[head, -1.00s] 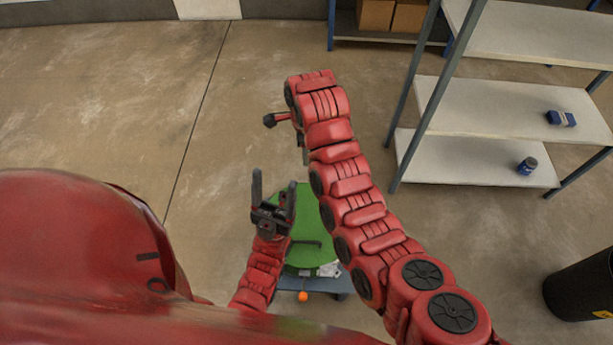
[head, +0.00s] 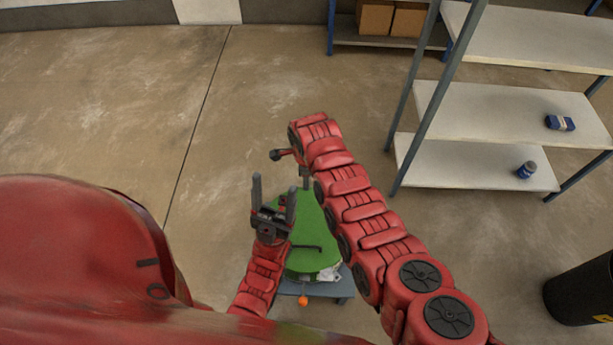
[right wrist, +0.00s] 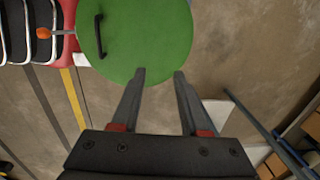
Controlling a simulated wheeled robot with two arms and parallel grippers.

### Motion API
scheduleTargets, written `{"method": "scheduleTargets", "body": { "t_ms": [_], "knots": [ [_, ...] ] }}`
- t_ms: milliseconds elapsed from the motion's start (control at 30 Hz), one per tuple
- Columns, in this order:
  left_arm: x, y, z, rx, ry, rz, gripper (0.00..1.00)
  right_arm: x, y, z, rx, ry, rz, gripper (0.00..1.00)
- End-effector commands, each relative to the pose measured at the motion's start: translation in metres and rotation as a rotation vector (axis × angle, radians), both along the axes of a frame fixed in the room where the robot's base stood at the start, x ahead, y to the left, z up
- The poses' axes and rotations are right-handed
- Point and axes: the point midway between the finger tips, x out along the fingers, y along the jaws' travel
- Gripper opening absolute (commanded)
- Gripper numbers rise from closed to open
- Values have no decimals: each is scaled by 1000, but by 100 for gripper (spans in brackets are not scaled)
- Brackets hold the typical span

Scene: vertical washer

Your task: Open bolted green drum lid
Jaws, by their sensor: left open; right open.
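The green lid (head: 309,259) is a round disc with a black bar handle (head: 306,247), low in front of me and partly hidden by my arms. The lid also shows in the right wrist view (right wrist: 150,30), with its handle (right wrist: 98,36) on the left. My right gripper (right wrist: 159,74) is open and empty, with its fingertips at the lid's lower edge in that view. Whether they touch it I cannot tell. My left gripper (head: 272,188) is open and empty, fingers pointing up, in front of the lid's left side. I cannot make out any bolts.
The lid is above a grey-blue stand (head: 330,290), with an orange ball-shaped knob (head: 303,300) at its near side. A shelf rack (head: 485,160) stands to the right, and a black bin (head: 580,287) at the lower right. The floor to the left is clear.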

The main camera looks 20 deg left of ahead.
Motion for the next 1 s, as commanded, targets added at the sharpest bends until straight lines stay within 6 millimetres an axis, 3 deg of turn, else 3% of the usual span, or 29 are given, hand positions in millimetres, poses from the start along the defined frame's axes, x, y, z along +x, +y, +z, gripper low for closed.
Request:
{"method": "scheduleTargets", "body": {
  "t_ms": [167, 400, 1000],
  "knots": [
    [0, 0, 0, 0, 0, 0, 66, 0, 0, 0, 0, 1, 0, 43],
    [0, 0, 0, 0, 0, 0, 66, 0, 0, 0, -1, 1, 0, 0],
    [0, 0, 0, 0, 0, 0, 66, 0, 0, 0, -1, 1, 0, 0]
  ]
}}
